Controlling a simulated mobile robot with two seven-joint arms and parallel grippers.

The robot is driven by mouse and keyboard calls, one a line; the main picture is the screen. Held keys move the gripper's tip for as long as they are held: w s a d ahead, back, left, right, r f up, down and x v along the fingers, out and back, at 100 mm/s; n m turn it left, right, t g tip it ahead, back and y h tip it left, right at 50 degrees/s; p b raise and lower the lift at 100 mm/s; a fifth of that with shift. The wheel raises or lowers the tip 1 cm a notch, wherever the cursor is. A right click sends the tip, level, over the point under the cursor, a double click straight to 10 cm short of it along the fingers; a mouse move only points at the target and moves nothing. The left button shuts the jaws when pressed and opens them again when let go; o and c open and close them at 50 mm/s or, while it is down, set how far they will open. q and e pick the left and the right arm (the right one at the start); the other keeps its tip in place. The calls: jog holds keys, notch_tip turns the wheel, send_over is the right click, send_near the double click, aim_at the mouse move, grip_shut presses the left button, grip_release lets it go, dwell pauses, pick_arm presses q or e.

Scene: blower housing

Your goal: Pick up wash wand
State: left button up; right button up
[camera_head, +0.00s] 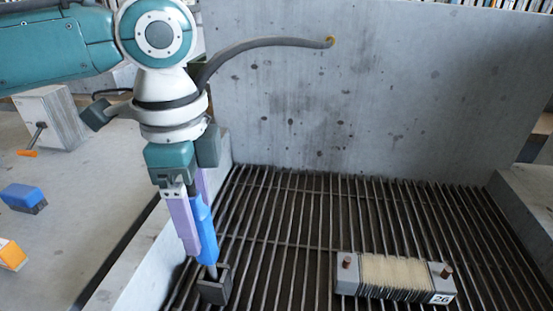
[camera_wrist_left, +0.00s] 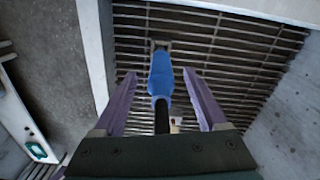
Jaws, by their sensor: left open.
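The wash wand (camera_head: 207,235) has a blue handle. It stands nearly upright, its thin lower end at a dark square holder (camera_head: 214,287) on the grate. A grey hose (camera_head: 265,43) runs from the back wall to behind my left arm. My left gripper (camera_head: 198,240) points down at the wand, with lavender fingers open. In the left wrist view, the blue handle (camera_wrist_left: 161,76) lies between the two fingers of the gripper (camera_wrist_left: 160,74), with a visible gap on each side. The far finger is partly hidden by the wand in the head view. My right gripper is not in view.
The slatted grate (camera_head: 290,225) lies in a concrete basin with a tall back wall (camera_head: 360,95). A finned block marked 26 (camera_head: 395,276) lies on the grate at the right. A blue block (camera_head: 22,196) and an orange block (camera_head: 10,254) are on the left ledge.

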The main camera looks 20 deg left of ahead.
pick_arm(q)
jog(key=shift+f, duration=0.85)
grip_shut()
